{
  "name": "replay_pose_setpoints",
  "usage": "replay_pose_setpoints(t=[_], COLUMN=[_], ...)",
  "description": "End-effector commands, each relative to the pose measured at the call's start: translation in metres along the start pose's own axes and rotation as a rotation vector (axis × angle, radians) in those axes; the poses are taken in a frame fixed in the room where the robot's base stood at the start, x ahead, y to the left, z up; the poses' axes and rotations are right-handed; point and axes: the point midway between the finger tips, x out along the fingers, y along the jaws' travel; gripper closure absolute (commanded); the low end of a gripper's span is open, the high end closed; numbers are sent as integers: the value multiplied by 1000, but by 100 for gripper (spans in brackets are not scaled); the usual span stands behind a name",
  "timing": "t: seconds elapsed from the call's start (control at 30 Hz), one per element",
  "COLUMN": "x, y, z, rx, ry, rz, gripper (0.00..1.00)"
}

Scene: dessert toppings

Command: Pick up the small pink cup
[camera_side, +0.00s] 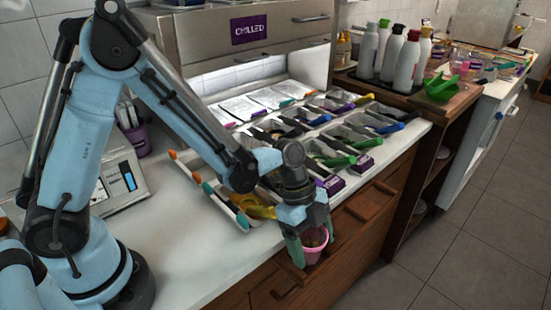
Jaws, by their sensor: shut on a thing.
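The small pink cup (314,252) is in the lower middle of the side view, out by the counter's front edge, with the wooden drawer fronts behind it. It looks upright, and something brownish shows inside it. My gripper (310,242) comes down over the cup from above. Its green-grey fingers are shut on the cup, one at each side. The fingers and wrist hide part of the cup's rim. I cannot tell how high the cup is above anything below it.
A yellow scoop (257,208) and a long narrow tray (210,190) lie left of my gripper. Several topping bins with coloured scoops fill the chilled counter (400,125) behind. Bottles (386,50) stand at the back right. The floor (440,235) at right is clear.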

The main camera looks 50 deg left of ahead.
Motion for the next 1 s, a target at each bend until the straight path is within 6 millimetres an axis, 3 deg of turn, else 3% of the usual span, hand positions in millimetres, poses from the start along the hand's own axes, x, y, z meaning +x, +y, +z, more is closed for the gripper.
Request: replay_pose_setpoints(t=[0.3,0.7,1.0], x=[-35,-59,-70], y=[1,65,91], z=[-14,-72,-97], rx=[0,6,2], ry=[0,-1,0], rz=[0,2,1], gripper=[53,53,53])
